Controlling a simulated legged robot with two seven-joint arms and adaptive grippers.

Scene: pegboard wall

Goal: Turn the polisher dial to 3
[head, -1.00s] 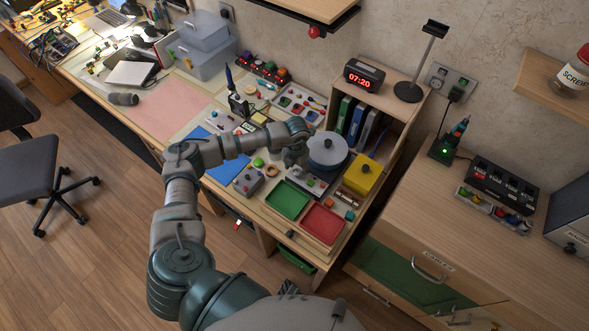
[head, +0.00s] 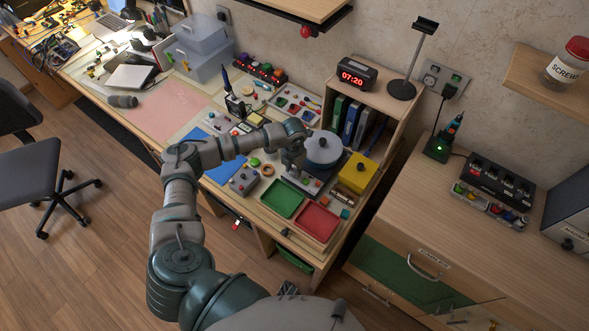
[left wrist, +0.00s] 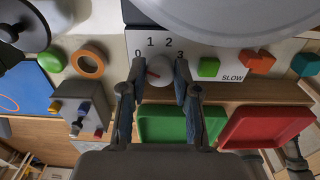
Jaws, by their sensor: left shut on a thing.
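The polisher, with its large grey disc (head: 323,147), stands on the bench in the head view. In the left wrist view the disc (left wrist: 235,14) fills the top, above a white panel printed 0, 1, 2, 3 and SLOW. The dial's exact pointing is hard to read. In the head view my left gripper (head: 294,161) is at the polisher's front.
A green tray (head: 281,199) and a red tray (head: 316,222) lie in front of the polisher. A yellow box (head: 357,173) stands to its right. A grey switch box (head: 244,180) and an orange ring (head: 268,170) are to its left. A shelf with folders stands behind.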

